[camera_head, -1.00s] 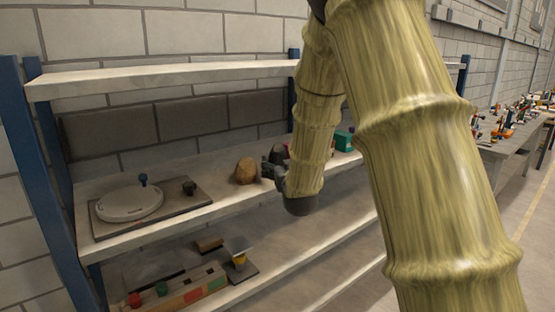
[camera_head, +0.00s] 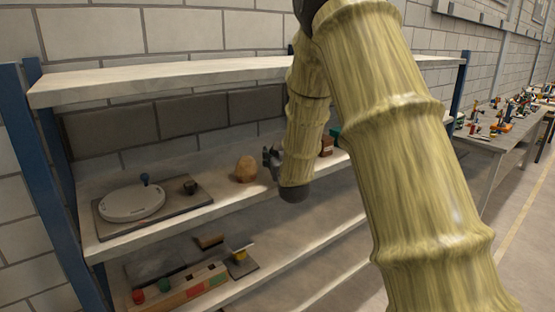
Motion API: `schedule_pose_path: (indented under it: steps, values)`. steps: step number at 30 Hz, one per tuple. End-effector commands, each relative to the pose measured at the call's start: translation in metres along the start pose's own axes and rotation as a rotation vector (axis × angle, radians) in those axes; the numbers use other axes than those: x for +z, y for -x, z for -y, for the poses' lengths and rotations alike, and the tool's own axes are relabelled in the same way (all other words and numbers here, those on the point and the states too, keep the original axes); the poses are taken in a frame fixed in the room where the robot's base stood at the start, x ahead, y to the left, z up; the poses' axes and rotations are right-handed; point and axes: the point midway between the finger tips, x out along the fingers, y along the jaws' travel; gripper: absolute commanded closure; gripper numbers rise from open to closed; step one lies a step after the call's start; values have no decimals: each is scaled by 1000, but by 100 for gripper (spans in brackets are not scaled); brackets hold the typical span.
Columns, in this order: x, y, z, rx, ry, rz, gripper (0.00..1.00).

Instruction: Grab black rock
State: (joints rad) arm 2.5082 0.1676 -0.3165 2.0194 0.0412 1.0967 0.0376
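My gripper (camera_head: 272,160) is over the middle shelf, just right of the tan rock (camera_head: 246,169). Its dark fingers point up and back toward the wall, and they look small and dim. I cannot tell whether it is open or shut. I cannot make out the black rock clearly; it may be hidden behind my gripper or arm, or blend with the dark fingers. The tan rock rests on the shelf, apart from my gripper.
The middle shelf (camera_head: 225,199) also holds a round white device on a board (camera_head: 131,204) at left. Right of my arm are a brown block (camera_head: 326,146) and a green thing (camera_head: 335,132). An upper shelf (camera_head: 180,77) hangs above. A lower shelf holds colored blocks (camera_head: 190,287).

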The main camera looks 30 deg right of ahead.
Motion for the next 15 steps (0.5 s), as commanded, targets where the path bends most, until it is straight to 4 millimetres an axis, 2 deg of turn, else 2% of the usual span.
schedule_pose_path:
  steps: [1,4,15]
  values:
    - [0,0,0,0,0,0,64]
    - [0,0,0,0,0,0,83]
    - [-5,0,0,0,-1,-4,83]
